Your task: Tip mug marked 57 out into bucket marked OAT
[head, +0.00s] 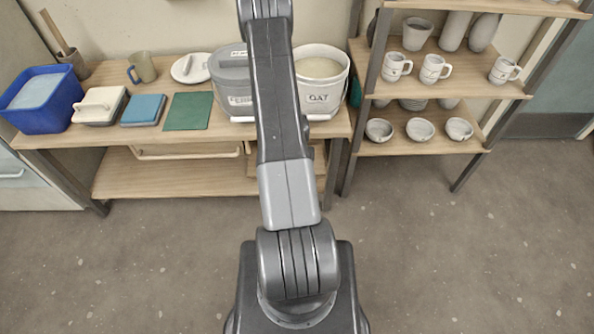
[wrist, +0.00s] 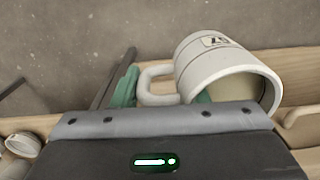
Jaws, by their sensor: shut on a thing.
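My gripper (wrist: 165,95) is shut on the handle side of a white mug (wrist: 205,62) in the wrist view, with green fingertips on both sides of the handle. The mug has a dark mark, upside down in this view, that looks like 57. Its mouth faces the bottom of this picture, and something pale shows inside. How far the mug tilts in the room I cannot tell. In the head view the mug and gripper are hidden or out of frame. The bucket marked OAT (head: 317,97) stands uncovered on the bench, partly behind my arm, with pale glaze inside.
A grey lidded bucket (head: 230,88) stands left of the OAT bucket. A white lid (head: 190,68), an olive mug (head: 142,68), a green mat (head: 188,111) and a blue tub (head: 40,110) are farther left. Shelves at right hold marked mugs (head: 433,69) and bowls (head: 420,129).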

